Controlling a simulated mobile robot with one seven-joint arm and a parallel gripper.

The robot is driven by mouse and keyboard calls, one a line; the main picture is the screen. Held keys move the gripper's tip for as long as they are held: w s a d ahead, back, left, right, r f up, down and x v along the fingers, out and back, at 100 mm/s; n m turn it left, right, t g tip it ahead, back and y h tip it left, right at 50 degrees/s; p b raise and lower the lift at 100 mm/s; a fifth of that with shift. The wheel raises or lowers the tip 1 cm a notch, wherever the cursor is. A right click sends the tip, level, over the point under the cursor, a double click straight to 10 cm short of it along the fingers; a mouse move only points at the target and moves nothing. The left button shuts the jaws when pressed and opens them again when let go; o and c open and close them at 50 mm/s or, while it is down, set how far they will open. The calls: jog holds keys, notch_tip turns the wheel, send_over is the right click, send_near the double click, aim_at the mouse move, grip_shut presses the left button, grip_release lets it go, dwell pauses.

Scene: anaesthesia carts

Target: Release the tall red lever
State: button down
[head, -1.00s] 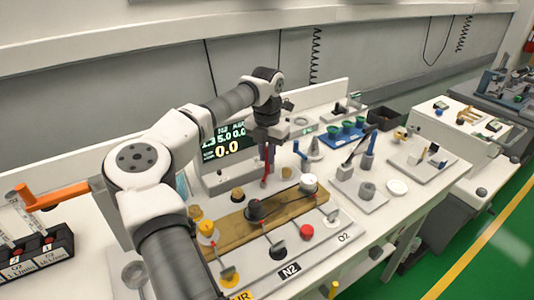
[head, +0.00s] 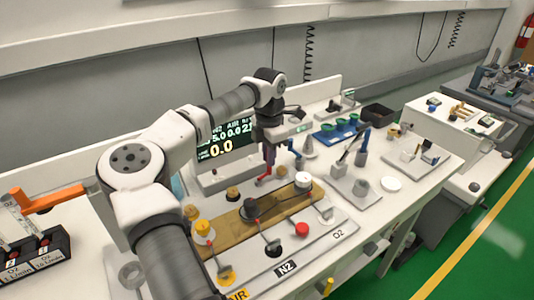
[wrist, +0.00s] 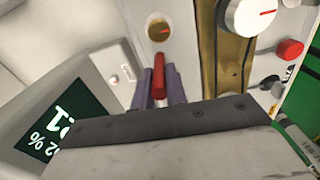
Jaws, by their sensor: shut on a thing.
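The red lever (head: 265,176) stands by the grey base of the display, behind the brown strip of the valve panel. In the head view its lower part shows below my gripper (head: 270,158) and leans up to the right. In the wrist view the red lever (wrist: 159,76) lies between the two purple fingers of my gripper (wrist: 159,88). The fingers are shut on its upper part. The lever's far end and the exact contact are partly hidden by the gripper body.
The display (head: 228,143) stands close left of my gripper. A blue lever (head: 296,150) stands just right of it. The valve panel (head: 335,232) in front carries several knobs, including a white one (head: 303,181) and a red one (head: 302,202). A blue tray (head: 338,131) lies behind right.

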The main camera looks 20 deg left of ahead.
jog(key=shift+d+m, duration=0.1)
jog(key=shift+m, duration=0.2)
jog(key=c, duration=1.4)
grip_release()
jog(key=shift+r, duration=0.1)
notch_tip(320, 180, up, 14)
jog(key=b, duration=0.2)
jog(key=shift+s+f, duration=0.1)
jog(key=shift+f, duration=0.1)
